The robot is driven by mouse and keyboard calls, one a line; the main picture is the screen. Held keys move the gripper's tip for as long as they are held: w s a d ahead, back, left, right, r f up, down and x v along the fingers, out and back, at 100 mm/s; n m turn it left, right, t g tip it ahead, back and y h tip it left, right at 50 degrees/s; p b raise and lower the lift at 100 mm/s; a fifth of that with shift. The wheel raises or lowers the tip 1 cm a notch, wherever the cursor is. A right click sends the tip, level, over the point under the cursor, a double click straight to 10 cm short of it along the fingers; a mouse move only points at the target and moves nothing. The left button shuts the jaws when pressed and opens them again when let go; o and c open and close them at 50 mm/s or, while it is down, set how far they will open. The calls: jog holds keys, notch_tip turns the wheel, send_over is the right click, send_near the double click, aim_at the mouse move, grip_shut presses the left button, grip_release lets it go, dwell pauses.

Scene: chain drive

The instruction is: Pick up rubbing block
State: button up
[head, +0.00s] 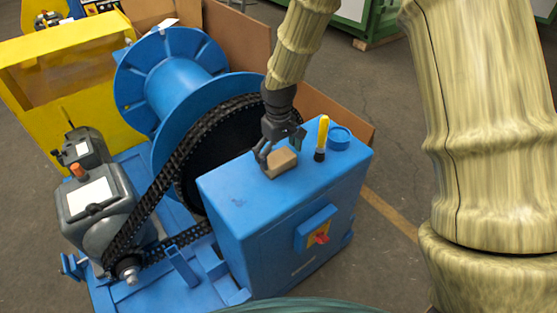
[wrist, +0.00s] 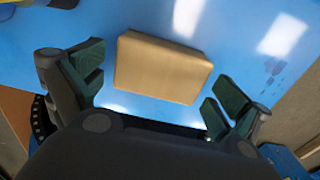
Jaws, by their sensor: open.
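The rubbing block (head: 281,163) is a small tan-brown rectangular block lying flat on top of the blue cabinet (head: 240,203). In the wrist view the block (wrist: 161,68) lies between and just ahead of the two green-padded fingertips. My gripper (head: 279,150) is right at the block in the head view, reaching down from above. In the wrist view my gripper (wrist: 160,95) is open, with a gap visible on each side of the block. The gripper hides part of the block's far side in the head view.
A large black chain wheel (head: 215,150) and a blue spool (head: 170,75) rise behind the cabinet. The cabinet top's front left is clear.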

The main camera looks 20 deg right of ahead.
jog(key=shift+f, duration=0.95)
jog(key=c, duration=0.9)
jog(key=shift+r, duration=0.1)
jog(key=shift+c, duration=0.2)
jog(key=shift+r, duration=0.85)
jog(key=shift+s+r+b, duration=0.2)
jog(key=shift+r+b, duration=0.35)
jog(key=shift+r, duration=0.25)
jog(key=s+a+r+b, duration=0.1)
jog(key=s+b, duration=0.1)
jog(key=s, duration=1.3)
jog(key=shift+s+a+r+b, duration=0.25)
jog(key=shift+s+a+b, duration=0.05)
jog(key=shift+s+b, duration=0.1)
jog(key=shift+w, duration=0.1)
